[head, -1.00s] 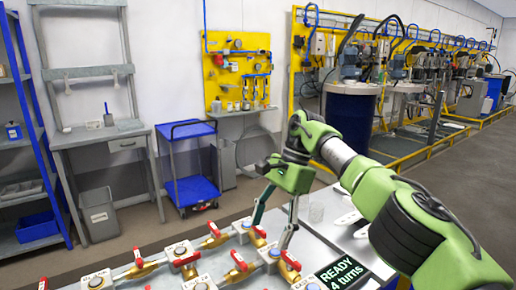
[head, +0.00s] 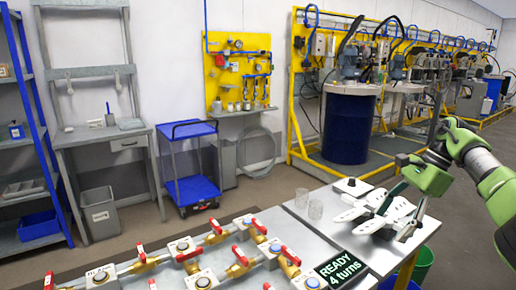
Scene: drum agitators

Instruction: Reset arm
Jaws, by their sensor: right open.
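My right gripper (head: 397,214) is open, over the right end of the metal table (head: 285,222). Its green body is at the right of the head view, with the fingers pointing down and left. White flat bladed parts (head: 352,213) lie beneath and beside the fingers, which partly hide them. I cannot tell whether the fingers touch them. Nothing is seen held. A dark sign (head: 341,269) reading "READY 4 turns" lies at the table's front. My left gripper is not in view.
Brass valves with red handles (head: 237,256) line the table's left part. Two clear beakers (head: 315,209) and a black knob (head: 351,182) stand near its back edge. A green bin (head: 424,262) is below right. A blue drum (head: 348,127) and a blue cart (head: 192,188) stand behind.

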